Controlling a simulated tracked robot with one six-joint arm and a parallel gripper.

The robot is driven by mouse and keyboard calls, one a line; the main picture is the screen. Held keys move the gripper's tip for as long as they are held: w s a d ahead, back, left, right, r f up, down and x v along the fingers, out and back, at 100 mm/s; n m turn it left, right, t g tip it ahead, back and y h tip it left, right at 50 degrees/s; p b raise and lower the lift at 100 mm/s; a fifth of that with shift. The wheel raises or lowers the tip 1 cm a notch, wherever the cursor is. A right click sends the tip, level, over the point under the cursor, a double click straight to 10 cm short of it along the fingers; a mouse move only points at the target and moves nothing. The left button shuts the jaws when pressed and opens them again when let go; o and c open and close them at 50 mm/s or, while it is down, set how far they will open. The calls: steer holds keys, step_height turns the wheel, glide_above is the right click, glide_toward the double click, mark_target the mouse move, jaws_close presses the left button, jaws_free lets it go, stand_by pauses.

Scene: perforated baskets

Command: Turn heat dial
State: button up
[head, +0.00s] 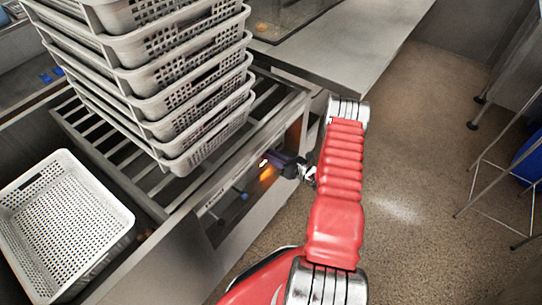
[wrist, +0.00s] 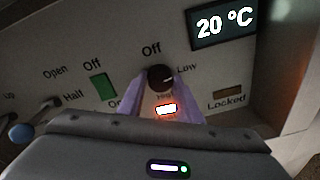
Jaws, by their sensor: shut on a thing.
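The heat dial (wrist: 159,76) is a round black knob on the grey control panel (wrist: 125,65), with "Off" above it, "Low" to its right and a partly covered "High" below. A small pale mark shows on its right side, but I cannot read its exact setting. My gripper (wrist: 165,95) has its two purple fingers on either side of the dial and is shut on it. In the head view my gripper (head: 280,162) is against the front of the panel (head: 215,190), and the dial is hidden. The display (wrist: 223,24) reads 20 °C.
A green switch (wrist: 103,87) is left of the dial, and a lever with a blue ball (wrist: 20,132) is farther left. A "Locked" slot (wrist: 227,93) is at right. Stacked perforated baskets (head: 200,100) stand above the panel; another basket (head: 65,220) is at left.

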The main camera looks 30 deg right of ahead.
steer(key=shift+d+f+m, duration=0.1)
steer(key=shift+m, duration=0.6)
steer(key=o, duration=1)
steer(key=shift+o, duration=0.2)
steer(key=v, duration=1.3)
steer(key=shift+s+d, duration=0.25)
steer(key=shift+s, duration=0.05)
